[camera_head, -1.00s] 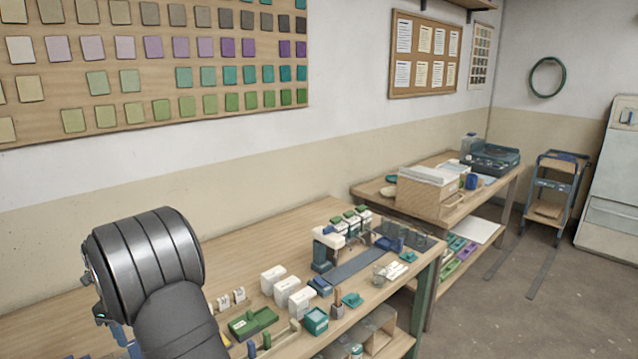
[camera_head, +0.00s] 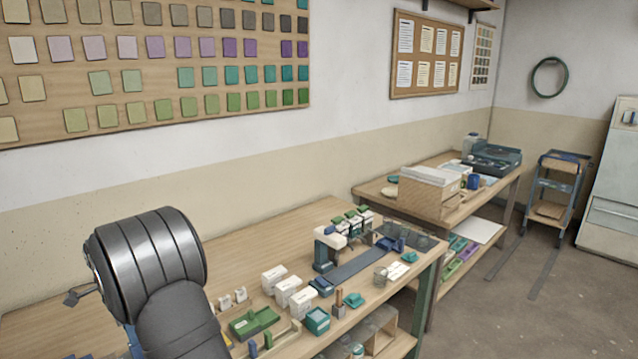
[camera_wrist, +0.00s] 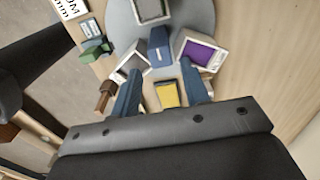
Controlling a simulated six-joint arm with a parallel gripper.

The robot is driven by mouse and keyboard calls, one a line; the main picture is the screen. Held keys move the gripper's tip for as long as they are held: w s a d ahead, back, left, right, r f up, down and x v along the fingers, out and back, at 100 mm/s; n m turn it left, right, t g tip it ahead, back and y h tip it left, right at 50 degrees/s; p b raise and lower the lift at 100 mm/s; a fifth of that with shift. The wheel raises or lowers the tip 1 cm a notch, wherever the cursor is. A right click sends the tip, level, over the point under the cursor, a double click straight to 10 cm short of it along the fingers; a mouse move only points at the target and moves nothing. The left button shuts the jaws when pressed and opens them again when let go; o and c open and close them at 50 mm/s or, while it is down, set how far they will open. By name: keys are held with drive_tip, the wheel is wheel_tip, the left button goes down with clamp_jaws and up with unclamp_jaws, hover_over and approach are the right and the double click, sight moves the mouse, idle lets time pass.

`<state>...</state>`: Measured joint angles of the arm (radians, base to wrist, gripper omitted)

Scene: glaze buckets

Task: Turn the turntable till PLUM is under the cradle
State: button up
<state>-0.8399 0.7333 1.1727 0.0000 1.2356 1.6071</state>
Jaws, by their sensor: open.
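In the wrist view a round grey turntable (camera_wrist: 203,14) shows at the top, with a blue block (camera_wrist: 159,45) near its middle. A bucket with a purple face (camera_wrist: 203,53), the plum-like colour, sits right of the block. Another pale bucket (camera_wrist: 130,62) is at left and one (camera_wrist: 151,9) is at the top. A yellow-faced piece (camera_wrist: 168,93) shows between the fingers, apart from them as far as I can tell. My gripper (camera_wrist: 160,88) is open, its two blue fingers pointing toward the turntable. I cannot make out which part is the cradle. In the head view my arm hides this area.
A green piece (camera_wrist: 95,50) and a brown block (camera_wrist: 105,96) lie left of the turntable. Bare table is at right. In the head view, white boxes (camera_head: 288,291), a green tray (camera_head: 254,322) and a teal box (camera_head: 316,320) crowd the bench front.

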drive_tip(key=shift+f, duration=0.1)
drive_tip(key=shift+f, duration=2.15)
drive_tip(key=shift+c, duration=0.2)
clamp_jaws()
drive_tip(key=n, duration=0.5)
drive_tip(key=shift+n, duration=1.5)
